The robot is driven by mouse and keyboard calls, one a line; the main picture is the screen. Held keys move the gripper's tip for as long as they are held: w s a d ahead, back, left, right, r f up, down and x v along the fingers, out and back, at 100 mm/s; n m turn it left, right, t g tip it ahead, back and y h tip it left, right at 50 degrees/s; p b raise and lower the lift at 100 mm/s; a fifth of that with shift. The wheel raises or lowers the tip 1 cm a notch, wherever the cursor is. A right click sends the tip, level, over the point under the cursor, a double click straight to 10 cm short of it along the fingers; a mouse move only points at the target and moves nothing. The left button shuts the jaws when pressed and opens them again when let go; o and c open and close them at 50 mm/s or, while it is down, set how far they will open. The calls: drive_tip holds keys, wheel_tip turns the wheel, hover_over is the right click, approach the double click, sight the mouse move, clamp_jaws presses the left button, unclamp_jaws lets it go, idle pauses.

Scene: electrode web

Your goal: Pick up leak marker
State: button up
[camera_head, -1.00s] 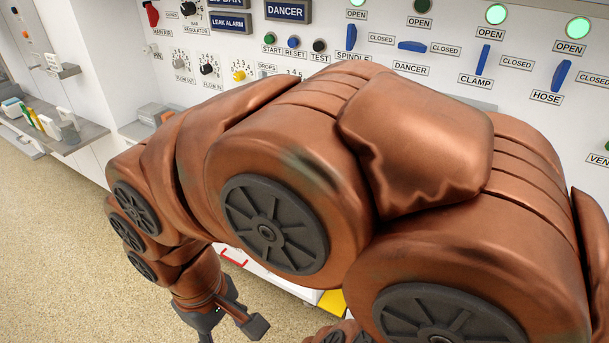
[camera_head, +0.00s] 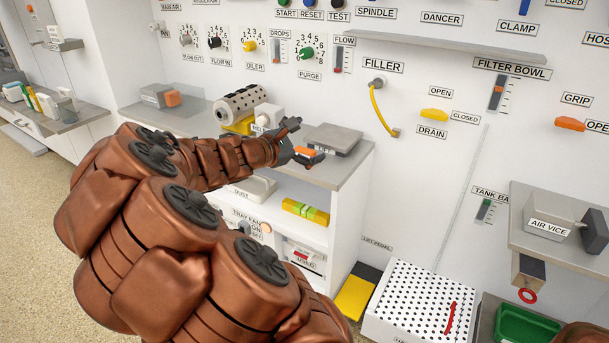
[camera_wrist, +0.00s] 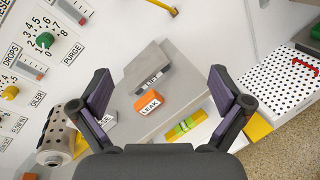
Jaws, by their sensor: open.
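The leak marker is a small orange block (camera_wrist: 149,103) with a white label reading LEAK. It lies on the grey counter top in front of a grey box. In the head view the orange marker (camera_head: 305,152) shows just beyond my gripper (camera_head: 292,142), partly covered by a finger. In the wrist view my gripper (camera_wrist: 163,102) is open and empty, its two dark fingers spread wide on either side of the marker. The marker sits between and beyond the fingertips, a little left of the middle. No contact shows.
The grey box (camera_head: 333,138) stands right behind the marker. A perforated cylinder (camera_head: 240,101) and a white item (camera_head: 268,117) stand to the left on the counter. A yellow-green item (camera_head: 305,212) lies on the shelf below. The panel wall with knobs rises behind.

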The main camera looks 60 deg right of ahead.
sight(305, 149)
drive_tip(key=w+d+f+n+t+b, duration=0.1)
drive_tip(key=w+d+f+n+b, duration=0.1)
drive_tip(key=w+f+n, duration=0.1)
drive_tip(key=w+d+f+n+t+h+b, duration=0.1)
drive_tip(key=w+d+f+n+b, duration=0.1)
drive_tip(key=w+f+n, duration=0.1)
drive_tip(key=w+d+f+n+t+h+b, duration=0.1)
drive_tip(key=w+d+f+n+t+b, duration=0.1)
drive_tip(key=f, duration=0.5)
drive_tip(key=shift+w+d+n, duration=0.3)
drive_tip(key=shift+w+n, duration=0.2)
drive_tip(key=shift+w, duration=0.1)
drive_tip(key=shift+w+d+n, duration=0.3)
drive_tip(key=shift+w+n, duration=0.2)
drive_tip(key=shift+w, duration=0.05)
drive_tip(key=shift+w+d+f+b, duration=0.1)
drive_tip(key=shift+d+b, duration=0.85)
drive_tip(key=shift+d, duration=2.75)
drive_tip(key=c, duration=1.2)
drive_tip(key=shift+r, duration=0.25)
drive_tip(key=shift+c, duration=0.2)
